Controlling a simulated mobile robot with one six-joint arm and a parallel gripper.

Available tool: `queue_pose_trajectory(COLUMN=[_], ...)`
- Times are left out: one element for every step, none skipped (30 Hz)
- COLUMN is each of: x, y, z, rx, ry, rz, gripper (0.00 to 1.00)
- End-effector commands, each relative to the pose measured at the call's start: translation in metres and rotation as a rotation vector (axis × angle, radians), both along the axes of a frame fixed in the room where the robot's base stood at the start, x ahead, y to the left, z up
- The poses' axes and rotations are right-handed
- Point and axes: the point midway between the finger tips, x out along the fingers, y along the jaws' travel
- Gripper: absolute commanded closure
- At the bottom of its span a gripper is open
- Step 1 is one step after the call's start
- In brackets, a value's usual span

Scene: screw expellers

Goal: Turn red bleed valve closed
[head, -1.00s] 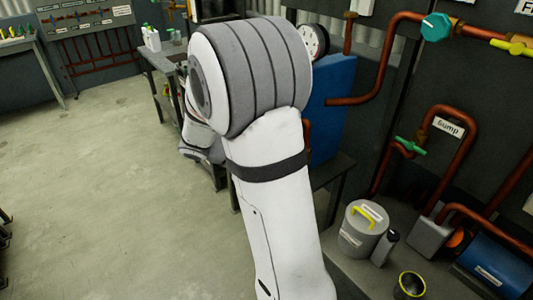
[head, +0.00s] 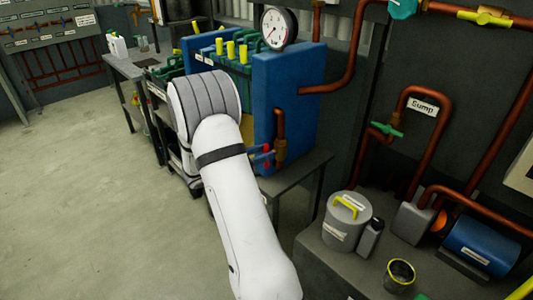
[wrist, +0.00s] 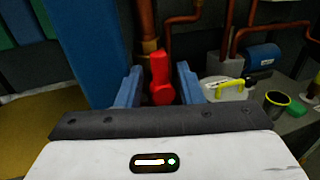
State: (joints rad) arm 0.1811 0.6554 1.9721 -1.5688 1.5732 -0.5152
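The red bleed valve handle (wrist: 161,78) stands upright between the two blue fingers of my gripper (wrist: 160,88) in the wrist view. Dark gaps show between the handle and each finger, so the gripper is open around it. In the head view a small part of the red handle (head: 267,155) shows by the blue fingers (head: 260,157), beside the copper fitting (head: 280,150) on the pipe. My arm hides most of the area to the left of it.
A blue press frame (head: 287,90) with a pressure gauge (head: 279,28) stands close behind the valve. To the right are a grey lidded pot (head: 340,228), a yellow-rimmed cup (head: 399,274) and a blue motor (head: 482,246). The floor at left is clear.

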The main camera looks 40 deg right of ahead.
Motion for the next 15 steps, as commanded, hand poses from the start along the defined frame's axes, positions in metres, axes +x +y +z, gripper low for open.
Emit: queue_pose_trajectory(x=[-0.0014,-0.0018,-0.0023,-0.0024,-0.0026,-0.0026,-0.0027,-0.0027,-0.0026,-0.0026,-0.0026,-0.0027,-0.0026,-0.0026,-0.0026], y=[-0.0054,-0.0076,-0.0097,-0.0109,-0.0117,-0.0124,-0.0126,-0.0127,-0.0126,-0.0126,-0.0126,-0.0126,-0.0125,-0.0125,-0.0125], z=[-0.0005,-0.0004,-0.0003,-0.0002,0.0000,0.0001,0.0002,0.0002,0.0003,0.0003,0.0003,0.0003,0.0003,0.0003,0.0002], rx=[0.001,0.001,0.001,0.001,0.001,0.001,0.001,0.001,0.001,0.001,0.001,0.001,0.001,0.001,0.001], ry=[-0.001,-0.001,-0.001,-0.001,-0.001,-0.001,-0.001,-0.001,-0.001,-0.001,-0.001,-0.001,-0.001,-0.001,-0.001], rz=[-0.002,-0.002,-0.002,-0.001,-0.001,-0.001,0.000,0.000,0.000,0.000,0.000,0.000,0.000,0.000,0.000], gripper=[0.67,0.67,0.67,0.67,0.67,0.67,0.67,0.67,0.67,0.67,0.67,0.67,0.68,0.71,0.74])
